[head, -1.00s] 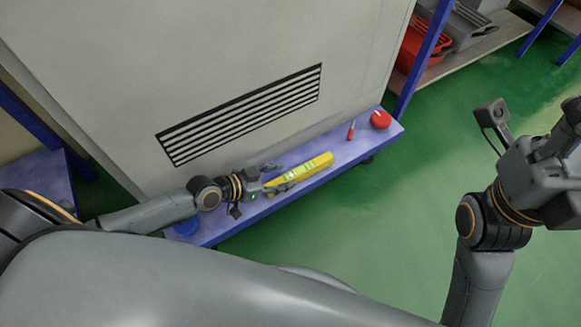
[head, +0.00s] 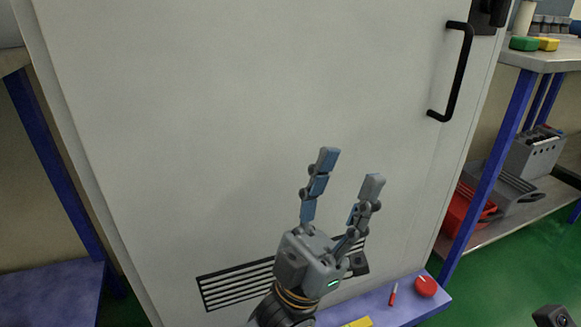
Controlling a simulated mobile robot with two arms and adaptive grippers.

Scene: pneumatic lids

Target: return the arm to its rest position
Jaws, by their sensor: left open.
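My left gripper (head: 350,170) is raised in front of the pale cabinet door (head: 230,130), pointing up. Its two fingers are spread apart with nothing between them. It covers part of the black vent grille (head: 235,285) low on the cabinet. Most of my left arm is below the picture's edge. Of my right arm only a small dark part shows at the bottom right corner; its gripper is out of the picture.
A blue ledge (head: 408,310) below the cabinet holds a yellow bar (head: 358,322), a red pen-like item (head: 393,293) and a round red item (head: 425,286). A black door handle (head: 458,75) is at upper right. Shelves with bins (head: 508,185) stand at right.

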